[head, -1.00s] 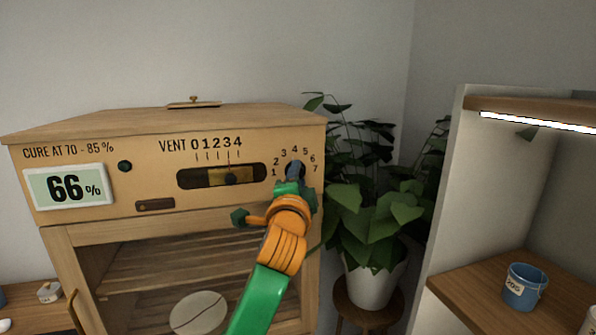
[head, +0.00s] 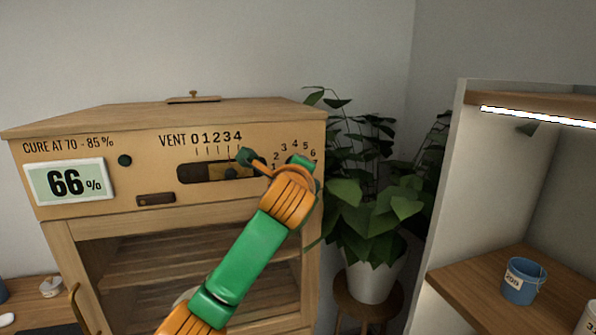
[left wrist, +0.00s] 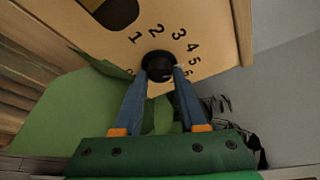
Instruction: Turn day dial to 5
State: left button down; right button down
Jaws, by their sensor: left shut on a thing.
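The day dial (left wrist: 157,64) is a dark round knob on the cabinet front, ringed by numbers from 1 upward. In the left wrist view my left gripper (left wrist: 160,75) has its two blue fingers closed on either side of the dial. A small pale mark shows on the knob's right side, toward the 5 and 6, but I cannot read its exact setting. In the head view my green and orange left arm (head: 290,195) covers the dial, and the numbers (head: 295,146) show above it. My right gripper is not in view.
The wooden cabinet (head: 90,215) has a vent slider (head: 230,172) and a 66% display (head: 66,183) left of the dial. A potted plant (head: 375,215) stands close to its right. A shelf with a blue bucket (head: 522,282) is farther right.

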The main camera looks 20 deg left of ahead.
pick_arm(q)
jog(key=shift+r, duration=0.1)
dwell(0.3)
jog(key=shift+c, duration=2.3)
grip_release()
jog(key=shift+w, duration=0.1)
jog(key=b+v, duration=0.4)
jog(key=v, duration=0.3)
